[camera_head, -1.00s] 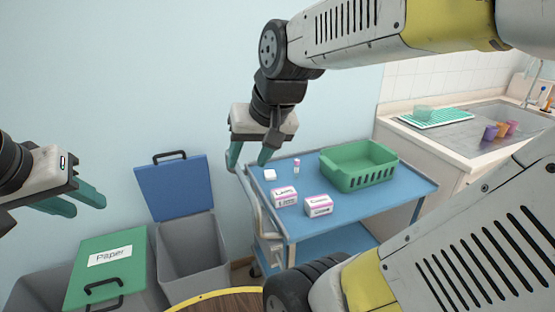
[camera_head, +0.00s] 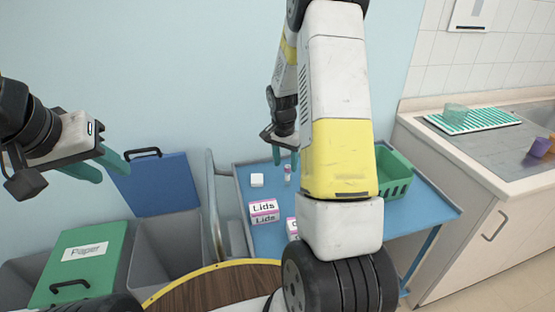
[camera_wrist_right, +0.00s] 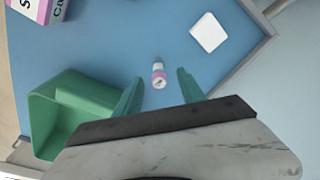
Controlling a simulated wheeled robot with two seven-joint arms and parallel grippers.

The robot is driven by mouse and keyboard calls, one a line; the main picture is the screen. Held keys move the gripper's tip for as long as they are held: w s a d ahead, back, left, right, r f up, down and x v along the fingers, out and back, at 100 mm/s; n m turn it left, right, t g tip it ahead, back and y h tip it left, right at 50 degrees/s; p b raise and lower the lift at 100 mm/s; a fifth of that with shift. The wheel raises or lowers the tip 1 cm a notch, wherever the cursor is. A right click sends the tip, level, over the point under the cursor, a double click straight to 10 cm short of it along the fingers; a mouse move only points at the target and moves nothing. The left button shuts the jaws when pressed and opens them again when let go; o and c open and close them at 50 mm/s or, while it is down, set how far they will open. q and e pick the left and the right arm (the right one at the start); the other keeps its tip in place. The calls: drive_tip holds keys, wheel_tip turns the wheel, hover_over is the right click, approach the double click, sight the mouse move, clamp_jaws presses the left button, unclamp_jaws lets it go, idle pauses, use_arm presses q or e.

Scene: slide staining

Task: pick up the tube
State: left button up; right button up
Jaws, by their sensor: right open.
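The tube (camera_head: 287,172) is small and pale with a pink band, standing on the blue trolley top. In the right wrist view the tube (camera_wrist_right: 159,74) shows in the gap between my green fingertips, its pink-rimmed end toward the camera. My right gripper (camera_head: 286,158) is open and empty, just above the tube in the head view; how far above is hard to tell. It also shows open in the right wrist view (camera_wrist_right: 159,80). My left gripper (camera_head: 114,176) is open and empty, far left over the bins.
The blue trolley (camera_head: 432,208) holds a white block (camera_head: 257,180), a Lids box (camera_head: 264,211), a second box (camera_head: 292,229) and a green basket (camera_head: 398,178). My right arm hides part of the trolley. The paper bin (camera_head: 84,256) stands left.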

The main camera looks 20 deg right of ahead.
sight(288, 177)
drive_tip(key=f, duration=0.5)
drive_tip(key=d+f, duration=0.1)
drive_tip(key=f, duration=0.1)
drive_tip(key=shift+w+d+f, duration=0.1)
drive_tip(key=shift+w+f, duration=0.25)
drive_tip(key=shift+c, duration=0.5)
clamp_jaws()
